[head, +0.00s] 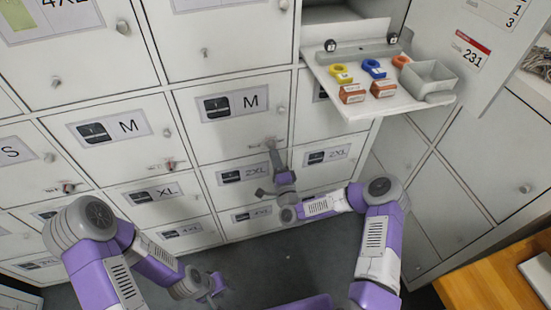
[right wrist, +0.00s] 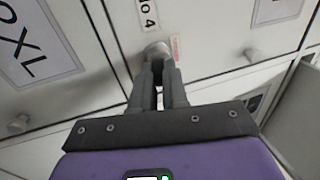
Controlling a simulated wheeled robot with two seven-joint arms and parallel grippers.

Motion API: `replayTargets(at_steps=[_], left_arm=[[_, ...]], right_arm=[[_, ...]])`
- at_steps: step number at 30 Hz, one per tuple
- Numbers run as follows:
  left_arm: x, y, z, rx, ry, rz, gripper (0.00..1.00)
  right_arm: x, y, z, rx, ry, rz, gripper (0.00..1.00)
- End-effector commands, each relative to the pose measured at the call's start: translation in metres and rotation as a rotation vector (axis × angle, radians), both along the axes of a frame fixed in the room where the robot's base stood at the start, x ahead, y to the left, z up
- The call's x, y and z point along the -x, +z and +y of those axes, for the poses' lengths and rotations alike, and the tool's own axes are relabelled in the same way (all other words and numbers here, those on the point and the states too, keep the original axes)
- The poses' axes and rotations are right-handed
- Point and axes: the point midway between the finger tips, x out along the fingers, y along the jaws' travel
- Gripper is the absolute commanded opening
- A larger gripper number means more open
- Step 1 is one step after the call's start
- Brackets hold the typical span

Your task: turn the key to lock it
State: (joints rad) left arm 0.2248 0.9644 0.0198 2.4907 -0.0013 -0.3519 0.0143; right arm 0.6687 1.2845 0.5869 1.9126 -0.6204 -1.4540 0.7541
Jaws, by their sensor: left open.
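My right gripper (head: 274,153) reaches up to the lock at the lower right corner of a white locker door marked M (head: 240,125). In the right wrist view my right gripper (right wrist: 157,72) has its fingers close together, with a narrow gap, right in front of the round metal lock (right wrist: 157,50). The fingers appear shut on the key, which they hide almost wholly, so I cannot tell its angle. My left gripper (head: 216,287) hangs low at the bottom of the head view, open and away from the lockers.
An open drop-down shelf (head: 400,103) at the upper right carries yellow, blue and orange items, small boxes and a grey tray (head: 430,78). Neighbouring lockers have protruding knobs and locks. A wooden table (head: 480,275) stands at the lower right.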

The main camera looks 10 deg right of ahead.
Motion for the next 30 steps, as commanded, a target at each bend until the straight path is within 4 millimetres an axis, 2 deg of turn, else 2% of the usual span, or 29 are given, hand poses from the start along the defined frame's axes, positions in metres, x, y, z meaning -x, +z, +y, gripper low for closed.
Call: replayTargets(at_steps=[26, 30], left_arm=[[-0.0001, -0.0038, 0.0000, 0.000, 0.000, 0.000, 0.43], [0.0000, -0.0065, 0.0000, 0.000, 0.000, 0.000, 0.43]], right_arm=[[-0.0047, 0.0053, -0.0003, 0.001, -0.002, -0.008, 0.00], [-0.0057, 0.0067, -0.0013, 0.109, -0.002, -0.016, 0.00]])
